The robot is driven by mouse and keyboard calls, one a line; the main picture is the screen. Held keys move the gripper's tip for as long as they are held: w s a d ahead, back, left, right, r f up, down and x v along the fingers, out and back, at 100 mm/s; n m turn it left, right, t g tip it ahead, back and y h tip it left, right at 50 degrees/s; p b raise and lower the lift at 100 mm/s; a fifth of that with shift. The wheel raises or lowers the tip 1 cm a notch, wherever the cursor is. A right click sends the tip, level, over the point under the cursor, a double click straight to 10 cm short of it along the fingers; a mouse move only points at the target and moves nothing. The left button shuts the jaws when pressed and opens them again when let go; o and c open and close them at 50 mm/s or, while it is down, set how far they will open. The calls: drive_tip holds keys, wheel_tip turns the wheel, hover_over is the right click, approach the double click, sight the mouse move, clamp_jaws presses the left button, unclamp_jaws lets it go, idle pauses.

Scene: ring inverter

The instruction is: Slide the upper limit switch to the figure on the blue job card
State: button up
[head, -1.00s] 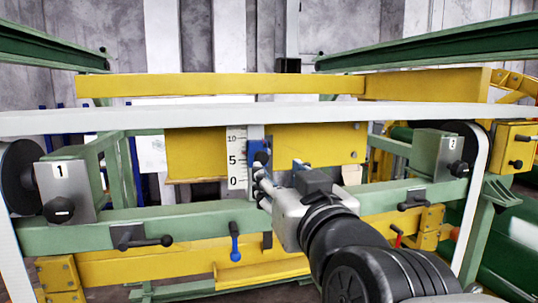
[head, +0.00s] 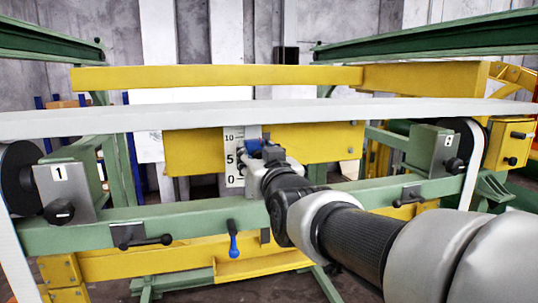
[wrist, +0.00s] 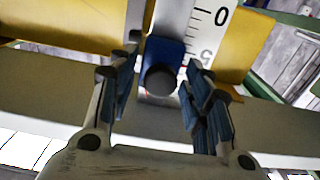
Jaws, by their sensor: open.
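The limit switch is a blue block (wrist: 163,52) with a dark round knob (wrist: 161,80), beside a white scale plate (wrist: 211,22) in the wrist view. In the head view the blue switch (head: 252,146) sits just right of the upright scale (head: 233,170), marked 0, 5 and 10 from bottom to top, at a height between 5 and 10. My gripper (wrist: 161,75) is open, with one blue-padded finger on each side of the knob. I cannot tell whether the fingers touch it. In the head view my gripper (head: 268,158) partly hides the area by the switch. I see no blue job card.
A long white belt (head: 350,113) crosses in front, above my gripper. A green rail (head: 180,222) runs below, with a blue-handled lever (head: 233,243) and black clamp levers. Yellow panels (head: 195,152) flank the scale. A white sheet (head: 148,145) shows at left.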

drive_tip(key=shift+c, duration=0.2)
clamp_jaws()
drive_tip(key=shift+r, duration=1.35)
drive_tip(key=shift+o, duration=0.2)
unclamp_jaws()
drive_tip(key=shift+f, duration=0.15)
drive_tip(key=shift+s, duration=0.1)
drive_tip(key=v, duration=1.2)
